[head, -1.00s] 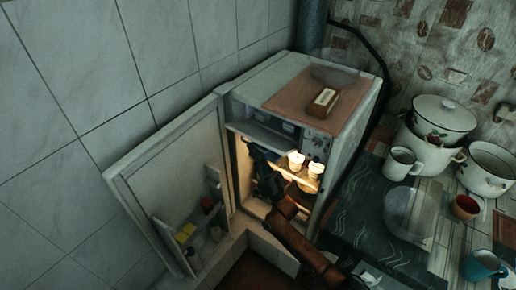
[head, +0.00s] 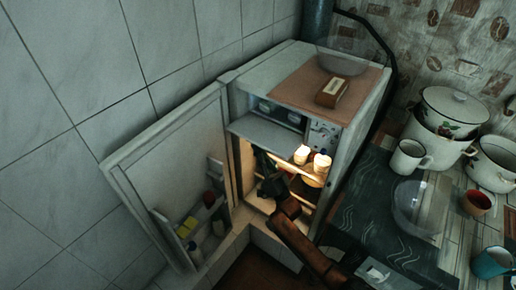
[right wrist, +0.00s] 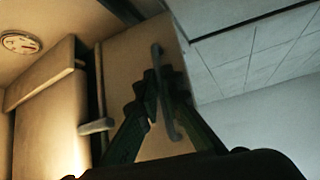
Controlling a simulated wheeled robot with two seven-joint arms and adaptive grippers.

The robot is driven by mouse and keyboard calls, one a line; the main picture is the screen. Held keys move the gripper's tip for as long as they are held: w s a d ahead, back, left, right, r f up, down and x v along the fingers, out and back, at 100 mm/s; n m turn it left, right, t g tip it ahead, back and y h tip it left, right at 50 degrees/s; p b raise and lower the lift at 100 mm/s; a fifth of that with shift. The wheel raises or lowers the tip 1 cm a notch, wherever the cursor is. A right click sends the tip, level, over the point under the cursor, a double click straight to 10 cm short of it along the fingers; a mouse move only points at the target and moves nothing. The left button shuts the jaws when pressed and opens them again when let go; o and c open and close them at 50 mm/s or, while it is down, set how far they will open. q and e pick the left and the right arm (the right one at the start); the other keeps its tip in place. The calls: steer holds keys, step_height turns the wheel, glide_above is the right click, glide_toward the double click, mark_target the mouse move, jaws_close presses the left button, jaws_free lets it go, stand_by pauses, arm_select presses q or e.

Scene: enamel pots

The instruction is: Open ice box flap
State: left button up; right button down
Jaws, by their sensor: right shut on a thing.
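The small fridge stands with its door (head: 172,160) swung out to the left. The ice box flap (head: 266,134) is at the top of the compartment, folded down and outward, and the ice box inside (head: 278,108) shows behind it. My right gripper (head: 268,172) is inside the fridge just below the flap. In the right wrist view my right gripper (right wrist: 160,88) is shut on the thin curved flap handle (right wrist: 157,60), on the flap's outer face (right wrist: 128,65). The fingertips are dark and partly hidden in the head view. My left gripper is not in view.
White-capped jars (head: 302,155) stand on the lit shelf beside my right arm. The thermostat dial (right wrist: 20,42) is near the flap. A brown box (head: 333,92) lies on the fridge top. Pots and mugs (head: 409,157) stand on the counter at right.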

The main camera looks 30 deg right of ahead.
steer(key=shift+w+d+r, duration=0.15)
steer(key=shift+d, duration=0.3)
steer(key=c, duration=2.4)
jaws_free()
steer(key=shift+w+d+f, duration=0.1)
steer(key=shift+f, duration=0.1)
steer(key=shift+a, duration=0.2)
steer(key=v, duration=1.2)
